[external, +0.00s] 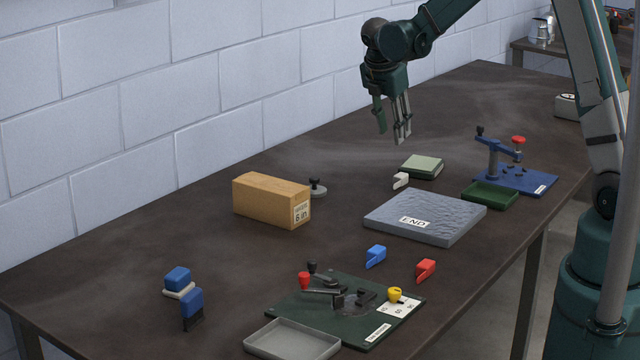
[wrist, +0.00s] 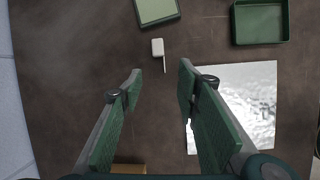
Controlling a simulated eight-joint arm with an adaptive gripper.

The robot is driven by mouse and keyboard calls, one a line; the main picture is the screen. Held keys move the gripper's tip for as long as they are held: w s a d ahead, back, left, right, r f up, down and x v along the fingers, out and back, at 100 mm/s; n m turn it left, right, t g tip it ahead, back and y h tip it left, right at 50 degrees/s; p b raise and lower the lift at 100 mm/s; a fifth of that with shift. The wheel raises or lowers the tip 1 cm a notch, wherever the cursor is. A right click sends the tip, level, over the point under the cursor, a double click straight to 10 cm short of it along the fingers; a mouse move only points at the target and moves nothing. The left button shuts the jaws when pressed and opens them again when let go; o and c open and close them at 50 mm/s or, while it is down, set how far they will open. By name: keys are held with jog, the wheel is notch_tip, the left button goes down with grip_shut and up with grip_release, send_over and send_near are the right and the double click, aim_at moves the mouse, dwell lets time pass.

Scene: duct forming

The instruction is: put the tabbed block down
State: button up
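A small white tabbed block (external: 401,180) rests on the table beside a pale green block. In the wrist view the white tabbed block (wrist: 158,47) lies ahead of my fingertips, its thin tab pointing down the picture. A blue tabbed block (external: 375,256) and a red tabbed block (external: 426,270) lie on the table in front of the grey END slab. My gripper (external: 391,134) is above the table, open, with nothing between its fingers; the wrist view shows the same gap (wrist: 159,78).
The END slab (external: 424,219), pale green block (external: 422,166), dark green tray (external: 490,195) and blue fixture (external: 518,180) are nearby. A 6 in box (external: 262,200) stands left. A dark green fixture (external: 343,318) and grey tray (external: 292,340) are in front. Bare table lies under my gripper.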

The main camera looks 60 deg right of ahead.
jog(key=s+a+r+m+t+y, duration=0.25)
jog(key=s+a+r+m, duration=0.45)
jog(key=s+a+r, duration=0.85)
jog(key=s+a+f+m+t+y, duration=0.1)
jog(key=s+a+m+t, duration=0.3)
jog(key=s+a+m, duration=0.5)
jog(key=s+a+y, duration=0.1)
jog(key=s+a, duration=0.4)
jog(key=s, duration=0.2)
jog(key=shift+s+a+m, duration=0.3)
jog(key=shift+s, duration=0.1)
